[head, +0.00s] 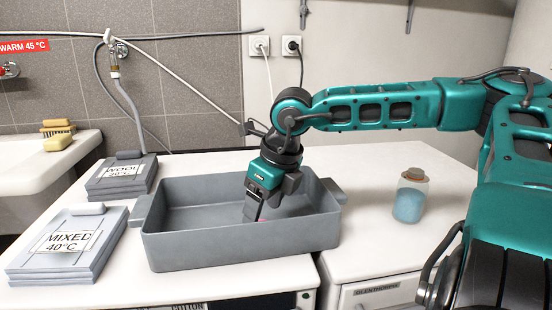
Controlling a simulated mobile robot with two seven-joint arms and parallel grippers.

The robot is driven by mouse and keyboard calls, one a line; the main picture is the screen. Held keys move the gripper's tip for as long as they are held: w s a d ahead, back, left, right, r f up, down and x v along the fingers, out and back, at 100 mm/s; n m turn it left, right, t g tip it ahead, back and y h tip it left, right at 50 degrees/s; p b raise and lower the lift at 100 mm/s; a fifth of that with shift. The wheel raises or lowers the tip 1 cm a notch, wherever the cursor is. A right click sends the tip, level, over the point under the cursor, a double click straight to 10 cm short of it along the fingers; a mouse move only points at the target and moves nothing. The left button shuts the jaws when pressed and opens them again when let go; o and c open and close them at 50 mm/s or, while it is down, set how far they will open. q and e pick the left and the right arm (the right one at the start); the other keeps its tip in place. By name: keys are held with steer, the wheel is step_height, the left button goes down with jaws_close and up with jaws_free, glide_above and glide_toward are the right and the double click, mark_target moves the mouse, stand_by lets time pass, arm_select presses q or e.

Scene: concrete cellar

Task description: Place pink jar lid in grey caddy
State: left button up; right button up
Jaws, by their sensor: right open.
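The grey caddy (230,249) is an open rectangular tub with side handles, standing on the white worktop. My right gripper (255,213) points down inside it, with its fingers low between the walls. It is open. A small sliver of pink, which looks like the pink jar lid (264,221), shows at the fingertips just above the caddy's front rim. The front wall hides the rest of it, so I cannot tell whether it touches the caddy floor or a finger. My left gripper is not in view.
Folded grey stacks labelled MIXED (68,242) and WOOL (122,174) lie left of the caddy. A corked jar of blue contents (409,200) stands on the right. The worktop between caddy and jar is clear. A sink (45,172) is at far left.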

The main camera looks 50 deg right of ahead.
steer(key=p+v, duration=0.1)
steer(key=v, duration=1)
steer(key=shift+p, duration=0.3)
steer(key=shift+f, duration=0.1)
